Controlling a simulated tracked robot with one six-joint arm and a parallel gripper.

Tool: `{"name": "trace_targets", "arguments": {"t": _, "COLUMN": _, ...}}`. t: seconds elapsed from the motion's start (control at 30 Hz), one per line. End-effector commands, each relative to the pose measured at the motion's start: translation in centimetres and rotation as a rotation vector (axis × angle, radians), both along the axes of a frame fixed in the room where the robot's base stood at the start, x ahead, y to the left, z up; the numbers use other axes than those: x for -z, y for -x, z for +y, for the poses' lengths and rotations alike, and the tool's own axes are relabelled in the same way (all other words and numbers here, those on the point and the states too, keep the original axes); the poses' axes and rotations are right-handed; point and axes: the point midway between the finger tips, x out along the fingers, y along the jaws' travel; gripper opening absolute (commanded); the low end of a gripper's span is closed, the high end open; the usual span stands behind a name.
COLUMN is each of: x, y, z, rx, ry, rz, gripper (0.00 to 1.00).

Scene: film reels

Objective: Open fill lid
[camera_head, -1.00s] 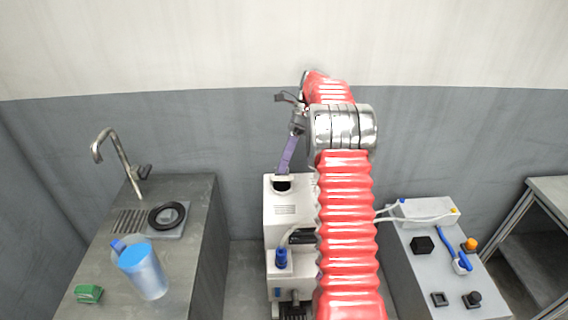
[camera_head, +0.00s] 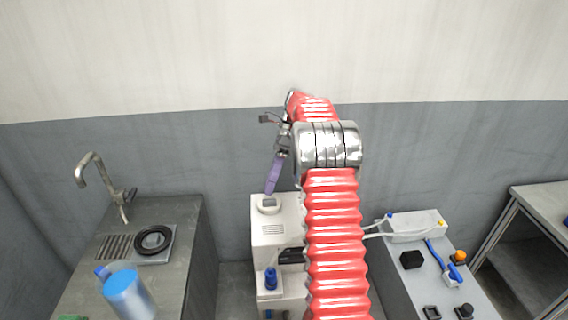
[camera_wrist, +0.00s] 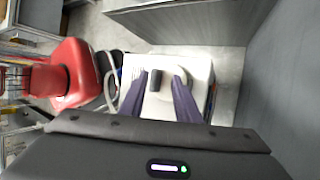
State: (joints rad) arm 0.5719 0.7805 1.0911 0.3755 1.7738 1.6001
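The white machine (camera_head: 264,228) stands in the middle of the head view, partly hidden by my arm. A pale, rounded lid-like piece (camera_head: 268,204) is on its top. In the wrist view the machine's top holds a pale round piece (camera_wrist: 181,76) and a short dark part (camera_wrist: 154,80). I cannot tell whether the dark part is a handle or an opening. My gripper (camera_head: 269,192) points down just above the machine's top. In the wrist view its purple fingers (camera_wrist: 158,78) are spread, one on each side of the dark part, with gaps; contact is unclear.
A grey counter (camera_head: 186,220) with a tap (camera_head: 92,170), a black ring (camera_head: 153,240) and a blue-lidded jug (camera_head: 128,292) stands left. A grey bench (camera_head: 405,285) with a white box (camera_head: 414,226) and buttons stands right. Hoses run from that box toward the machine.

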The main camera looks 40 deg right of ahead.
Motion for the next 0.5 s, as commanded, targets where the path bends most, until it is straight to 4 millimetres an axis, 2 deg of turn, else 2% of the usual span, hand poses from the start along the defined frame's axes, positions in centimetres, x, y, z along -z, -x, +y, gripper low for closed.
{"name": "trace_targets", "arguments": {"t": 0.5, "x": 0.5, "y": 0.93, "z": 0.73, "rx": 0.001, "ry": 0.09, "rz": -0.158, "gripper": 0.3}}
